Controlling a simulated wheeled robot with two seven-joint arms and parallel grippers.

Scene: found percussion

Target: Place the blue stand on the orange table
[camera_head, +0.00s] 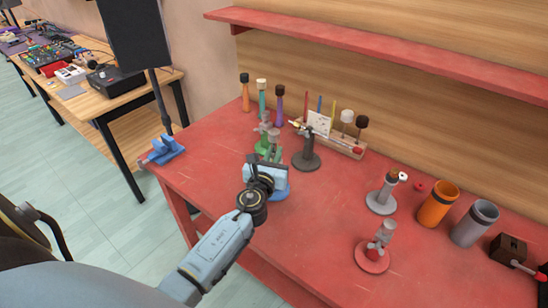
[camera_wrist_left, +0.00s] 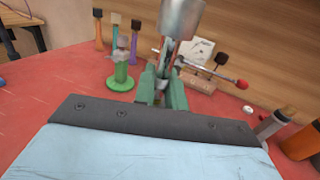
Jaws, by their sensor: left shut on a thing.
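The blue stand shows its blue base (camera_head: 283,194) beside my left gripper, at the left part of the red table (camera_head: 318,213). Its metal clamp top (camera_head: 274,136) rises above the gripper and also shows in the left wrist view (camera_wrist_left: 181,18). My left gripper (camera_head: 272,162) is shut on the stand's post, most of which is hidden. I cannot tell whether the base touches the table. No clearly orange table shows; a wood-topped table (camera_head: 128,76) stands at the back left. My right gripper is out of view.
A green stand (camera_wrist_left: 121,78) is close to the held one, with a dark stand (camera_head: 306,158) to its right. Grey (camera_head: 381,201) and red (camera_head: 372,257) stands and an orange cup (camera_head: 438,205) are farther right. A blue vise (camera_head: 164,151) sits at the left corner.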

